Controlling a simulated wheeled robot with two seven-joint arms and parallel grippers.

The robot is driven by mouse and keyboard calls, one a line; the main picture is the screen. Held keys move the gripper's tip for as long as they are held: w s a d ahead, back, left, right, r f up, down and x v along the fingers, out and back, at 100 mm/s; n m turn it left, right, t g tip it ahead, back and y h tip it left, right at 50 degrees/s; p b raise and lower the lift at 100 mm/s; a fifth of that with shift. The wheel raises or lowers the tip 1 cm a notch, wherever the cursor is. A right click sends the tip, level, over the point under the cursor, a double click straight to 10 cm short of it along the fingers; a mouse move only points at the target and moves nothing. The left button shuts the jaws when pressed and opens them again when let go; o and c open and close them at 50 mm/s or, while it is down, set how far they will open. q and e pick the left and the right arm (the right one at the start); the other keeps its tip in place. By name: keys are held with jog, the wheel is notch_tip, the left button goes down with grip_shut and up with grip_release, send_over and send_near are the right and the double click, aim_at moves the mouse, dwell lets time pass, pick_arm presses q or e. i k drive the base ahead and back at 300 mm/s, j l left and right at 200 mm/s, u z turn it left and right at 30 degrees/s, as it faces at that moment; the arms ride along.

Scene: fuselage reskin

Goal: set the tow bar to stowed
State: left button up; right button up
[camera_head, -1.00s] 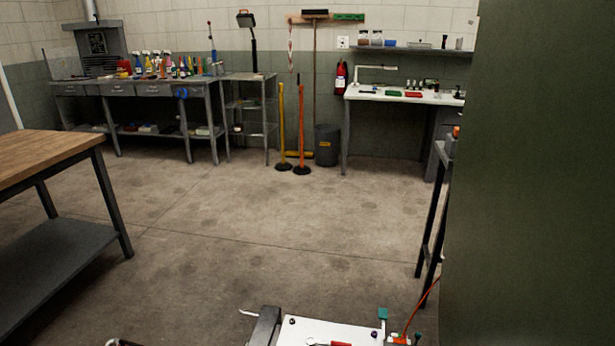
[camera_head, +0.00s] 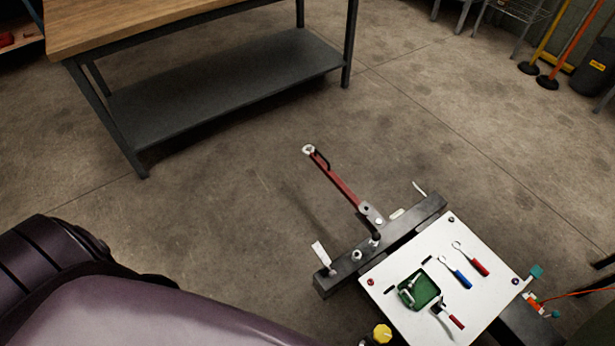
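The tow bar (camera_head: 337,182) is a red bar with a pale ring at its far end and a dark handle loop beside it. It extends out from a grey bracket on the dark cross beam (camera_head: 346,267) of a cart, pointing away over the floor to the upper left. Whether it is level or tilted I cannot tell. Neither of my grippers is in view. Nothing touches the tow bar.
The cart's white top (camera_head: 391,294) carries a green tray (camera_head: 420,291), wrenches and a red-handled tool. A wooden-topped workbench (camera_head: 150,22) with a grey lower shelf (camera_head: 225,88) stands at upper left. The floor between bench and cart is clear.

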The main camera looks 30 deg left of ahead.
aim_at(324, 164)
jog(key=u, duration=0.5)
jog(key=i+j, duration=0.1)
jog(key=j, duration=0.7)
jog(key=i+j, duration=0.25)
jog(key=j, duration=0.15)
jog(key=i+j+z, duration=0.1)
jog(key=i+j, duration=0.4)
jog(key=j, duration=0.25)
jog(key=i+j+z, duration=0.1)
jog(key=j, duration=0.3)
jog(key=i+l+z, duration=0.1)
jog(key=i, duration=0.7)
jog(key=i+l, duration=0.1)
jog(key=i, duration=0.75)
jog(key=l+z, duration=0.05)
